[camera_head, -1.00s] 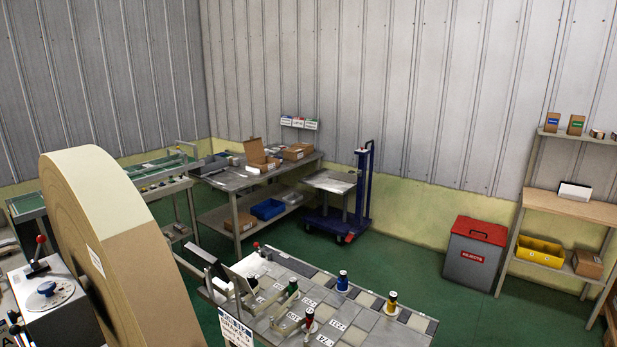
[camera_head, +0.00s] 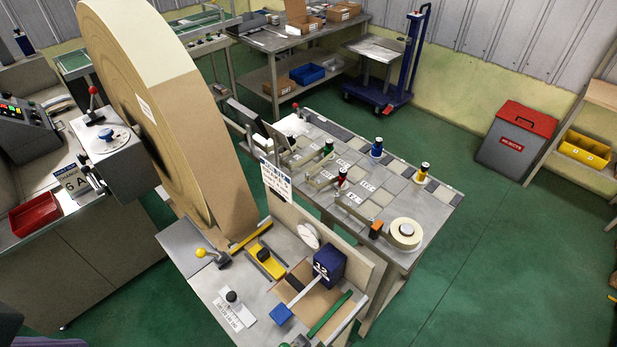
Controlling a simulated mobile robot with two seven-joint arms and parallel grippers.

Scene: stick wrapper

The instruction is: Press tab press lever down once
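A dark blue press block (camera_head: 329,261) with a white marking stands on the small grey bench in the lower middle. A pale lever arm (camera_head: 301,294) runs from it down and left to a flat blue handle (camera_head: 281,313). This looks like the tab press lever, though I cannot read a label that names it. The handle shows over the front part of the bench. A tan sheet lies under and beside the block. Neither of my grippers is in view, and nothing touches the lever.
The small bench (camera_head: 205,290) also holds a yellow-knobbed lever (camera_head: 207,254), a yellow block (camera_head: 265,262), a black knob (camera_head: 232,297) and a green bar (camera_head: 330,314). A large roll (camera_head: 190,120) stands behind it at left. Green floor (camera_head: 480,270) is clear at right.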

